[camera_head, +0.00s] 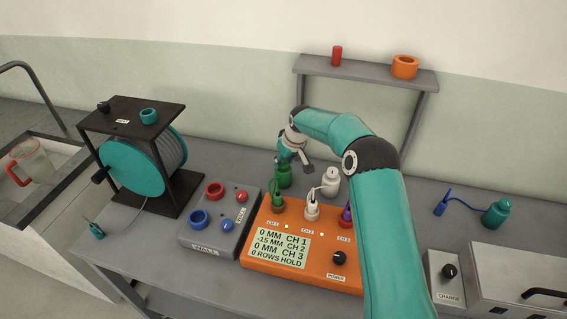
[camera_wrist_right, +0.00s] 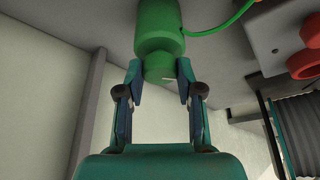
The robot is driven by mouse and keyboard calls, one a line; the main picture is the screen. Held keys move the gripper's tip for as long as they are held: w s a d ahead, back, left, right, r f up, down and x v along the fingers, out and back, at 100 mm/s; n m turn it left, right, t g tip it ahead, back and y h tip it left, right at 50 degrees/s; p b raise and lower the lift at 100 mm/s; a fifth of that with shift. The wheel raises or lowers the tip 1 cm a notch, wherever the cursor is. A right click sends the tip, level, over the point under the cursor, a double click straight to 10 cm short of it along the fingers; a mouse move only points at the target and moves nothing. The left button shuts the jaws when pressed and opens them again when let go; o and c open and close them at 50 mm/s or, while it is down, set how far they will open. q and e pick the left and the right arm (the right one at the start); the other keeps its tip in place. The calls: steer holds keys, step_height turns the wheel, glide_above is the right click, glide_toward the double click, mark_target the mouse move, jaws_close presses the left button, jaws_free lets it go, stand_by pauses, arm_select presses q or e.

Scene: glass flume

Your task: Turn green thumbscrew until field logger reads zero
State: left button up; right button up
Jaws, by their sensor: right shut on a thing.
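The green thumbscrew (camera_wrist_right: 158,66) is the narrow knob at one end of a green cylinder (camera_wrist_right: 158,32); a pale line marks it. My right gripper (camera_wrist_right: 160,75) is shut on the thumbscrew, one finger on each side. In the head view, the green cylinder (camera_head: 284,178) stands on the grey bench behind the orange field logger (camera_head: 262,263), with my right gripper (camera_head: 287,158) above it, hiding the thumbscrew. The logger's screen (camera_head: 281,246) reads 0 MM CH 1, -15 MM CH 2, 0 MM CH 3, 0 ROWS HOLD. My left gripper is not in view.
A white cylinder (camera_head: 331,181) stands close to the right of the green one. A grey box (camera_head: 215,236) with red and blue parts sits left of the logger. A cable reel (camera_head: 135,167) stands further left. A blue-green cylinder (camera_head: 496,214) lies at the right.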

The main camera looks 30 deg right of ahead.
steer(key=o, duration=1.2)
steer(key=shift+c, duration=0.2)
steer(key=shift+r, duration=0.1)
steer(key=v, duration=1.1)
steer(key=shift+s+r, duration=0.25)
steer(key=shift+r, duration=0.05)
